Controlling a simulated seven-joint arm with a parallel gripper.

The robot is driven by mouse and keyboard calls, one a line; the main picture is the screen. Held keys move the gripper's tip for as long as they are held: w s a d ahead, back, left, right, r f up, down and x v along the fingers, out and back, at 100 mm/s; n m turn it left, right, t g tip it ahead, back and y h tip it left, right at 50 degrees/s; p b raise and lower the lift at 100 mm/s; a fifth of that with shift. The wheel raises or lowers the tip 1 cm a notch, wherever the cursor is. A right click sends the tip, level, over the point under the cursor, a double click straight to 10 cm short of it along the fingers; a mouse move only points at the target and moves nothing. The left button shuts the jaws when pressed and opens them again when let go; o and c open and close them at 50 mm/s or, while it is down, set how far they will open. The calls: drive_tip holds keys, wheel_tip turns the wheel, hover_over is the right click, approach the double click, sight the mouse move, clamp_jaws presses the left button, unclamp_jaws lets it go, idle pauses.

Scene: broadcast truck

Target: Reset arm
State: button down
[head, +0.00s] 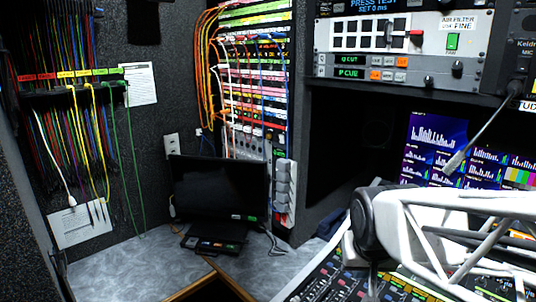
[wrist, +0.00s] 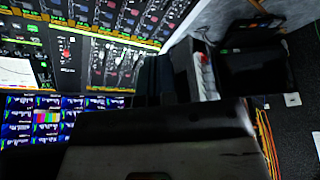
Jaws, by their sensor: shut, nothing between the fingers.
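In the wrist view the dark body of my gripper fills the lower middle. Its two dark fingers (wrist: 159,77) reach up from it, side by side and close together. They are shut with nothing visible between them. They point past the mixing desk (wrist: 115,25), which is upside down in this view. No object touches the fingertips as far as I can see. In the head view I cannot make out the fingertips.
In the head view a black monitor (head: 218,188) stands on the grey corner counter (head: 130,268). Behind it is a patch rack (head: 252,85) with coloured cables. Lit screens (head: 436,150) and a goose-neck microphone (head: 482,133) are at right above the mixing desk (head: 335,275).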

drive_tip(key=s+g, duration=0.2)
drive_tip(key=s, duration=0.8)
drive_tip(key=shift+s+d+f+n, duration=0.25)
drive_tip(key=shift+f+n, duration=0.15)
drive_tip(key=shift+f, duration=0.05)
idle(0.4)
